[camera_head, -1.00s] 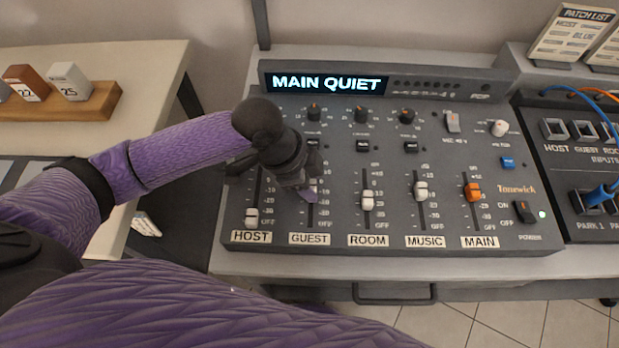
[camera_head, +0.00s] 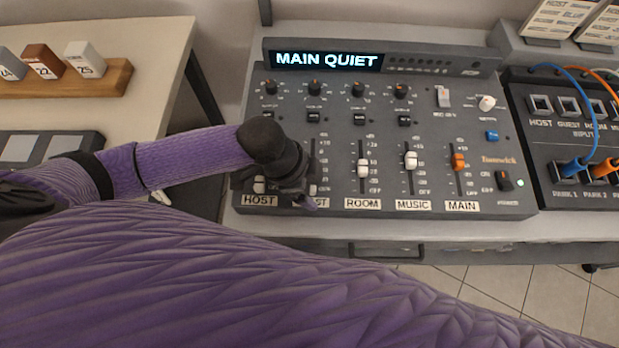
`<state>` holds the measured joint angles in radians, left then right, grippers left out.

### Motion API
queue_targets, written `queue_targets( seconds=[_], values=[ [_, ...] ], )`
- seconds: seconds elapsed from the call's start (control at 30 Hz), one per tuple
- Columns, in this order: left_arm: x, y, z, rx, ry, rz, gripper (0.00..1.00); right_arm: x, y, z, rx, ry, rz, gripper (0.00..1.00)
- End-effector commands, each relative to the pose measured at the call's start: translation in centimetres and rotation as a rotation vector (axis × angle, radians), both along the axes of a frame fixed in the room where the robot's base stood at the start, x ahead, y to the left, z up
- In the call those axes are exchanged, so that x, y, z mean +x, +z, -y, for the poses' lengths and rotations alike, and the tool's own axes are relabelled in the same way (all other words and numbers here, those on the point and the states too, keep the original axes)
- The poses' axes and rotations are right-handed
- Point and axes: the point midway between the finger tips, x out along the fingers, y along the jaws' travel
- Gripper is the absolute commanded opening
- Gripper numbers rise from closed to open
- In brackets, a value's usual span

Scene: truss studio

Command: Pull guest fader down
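The mixing console (camera_head: 430,120) has a row of labelled faders. The guest fader (camera_head: 312,189) has a light cap, partly hidden by my gripper, low in its slot and about level with the host fader cap (camera_head: 259,185). My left gripper (camera_head: 307,198) is at the guest fader's lower end, over part of the GUEST label. Its fingers are seen from above and mostly hidden, so I cannot tell if they are open, shut or gripping the cap. My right gripper is out of view.
The room (camera_head: 363,169), music (camera_head: 411,160) and orange main (camera_head: 458,161) faders stand to the right. The display (camera_head: 326,60) reads MAIN QUIET. A patch box (camera_head: 570,140) with cables is at the right. A side table (camera_head: 150,50) holds date blocks. My purple arm crosses the foreground.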

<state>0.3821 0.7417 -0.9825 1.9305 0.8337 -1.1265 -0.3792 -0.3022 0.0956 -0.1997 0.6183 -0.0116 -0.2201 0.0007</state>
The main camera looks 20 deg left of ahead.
Motion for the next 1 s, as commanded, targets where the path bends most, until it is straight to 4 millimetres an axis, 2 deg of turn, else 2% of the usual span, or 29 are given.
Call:
queue_targets(
  seconds=[0.27, 0.5, 0.6, 0.7, 1.0],
  values=[
    [0.1, 0.5, -0.2, 0.002, 0.002, 0.003, 0.79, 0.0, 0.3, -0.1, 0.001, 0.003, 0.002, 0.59],
    [-0.5, 6.1, -2.4, 0.004, 0.001, 0.006, 0.79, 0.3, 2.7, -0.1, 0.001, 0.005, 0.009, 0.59],
    [-0.7, 7.9, -3.1, 0.004, 0.001, 0.005, 0.79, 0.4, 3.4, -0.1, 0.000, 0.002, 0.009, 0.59],
    [-0.9, 8.9, -3.6, 0.003, 0.002, 0.003, 0.79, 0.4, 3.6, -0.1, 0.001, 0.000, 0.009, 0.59],
    [-1.0, 9.2, -3.7, 0.001, 0.001, 0.002, 0.79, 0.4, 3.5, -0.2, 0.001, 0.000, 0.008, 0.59]
  ],
)
